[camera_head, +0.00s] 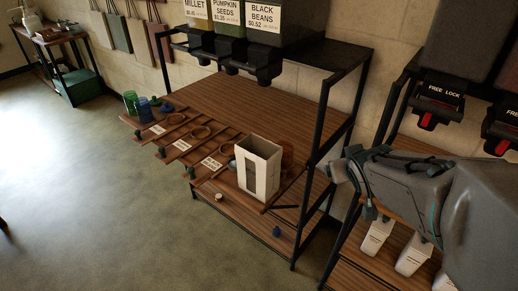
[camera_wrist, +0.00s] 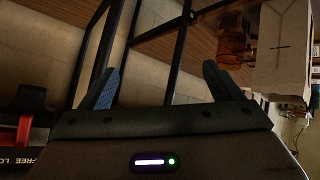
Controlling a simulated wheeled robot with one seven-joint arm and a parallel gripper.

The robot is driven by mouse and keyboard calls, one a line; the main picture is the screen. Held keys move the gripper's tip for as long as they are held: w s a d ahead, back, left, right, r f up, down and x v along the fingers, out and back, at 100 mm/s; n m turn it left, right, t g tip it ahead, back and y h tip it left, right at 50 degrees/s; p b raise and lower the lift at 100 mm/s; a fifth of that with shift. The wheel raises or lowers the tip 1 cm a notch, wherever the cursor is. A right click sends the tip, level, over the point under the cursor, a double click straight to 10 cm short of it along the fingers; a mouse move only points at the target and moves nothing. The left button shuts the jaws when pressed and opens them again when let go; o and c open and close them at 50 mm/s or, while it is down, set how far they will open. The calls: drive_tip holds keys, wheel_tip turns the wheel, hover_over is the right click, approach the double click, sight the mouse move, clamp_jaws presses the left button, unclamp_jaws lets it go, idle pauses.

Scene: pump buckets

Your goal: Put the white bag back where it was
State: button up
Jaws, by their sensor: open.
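A white bag (camera_head: 258,168) with an open top and a dark front panel stands upright on the front right part of the wooden shelf (camera_head: 235,98). It also shows at the upper right of the wrist view (camera_wrist: 283,50), cut off by the edge. My gripper (camera_head: 347,188) is to the right of the bag, beyond the black shelf post, and apart from it. In the wrist view my gripper (camera_wrist: 162,85) has its two fingers spread wide with nothing between them. More white bags (camera_head: 377,236) stand on the lower right shelf, partly hidden by my arm.
Black shelf posts (camera_head: 334,115) stand between my gripper and the bag. Dispensers (camera_head: 438,105) hang at right.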

drive_tip(key=w+a+f+n+t+y+b, duration=0.1)
drive_tip(key=w+f+n+t+y+b, duration=0.15)
drive_tip(key=w+f, duration=0.2)
drive_tip(key=n+y+b, duration=0.6)
drive_tip(key=y+b, duration=0.4)
drive_tip(key=y, duration=0.3)
approach(272, 182)
drive_tip(key=w, duration=0.2)
drive_tip(key=shift+g+y, duration=0.25)
drive_tip(key=shift+g, duration=0.4)
drive_tip(key=x, duration=0.8)
drive_tip(key=shift+a+r, duration=0.25)
drive_tip(key=shift+a, duration=0.25)
drive_tip(key=shift+r+x, duration=0.2)
drive_tip(key=shift+x, duration=1.15)
drive_tip(key=shift+r+x, duration=0.2)
drive_tip(key=shift+x, duration=1.1)
drive_tip(key=c, duration=1.1)
drive_tip(key=shift+c, duration=0.2)
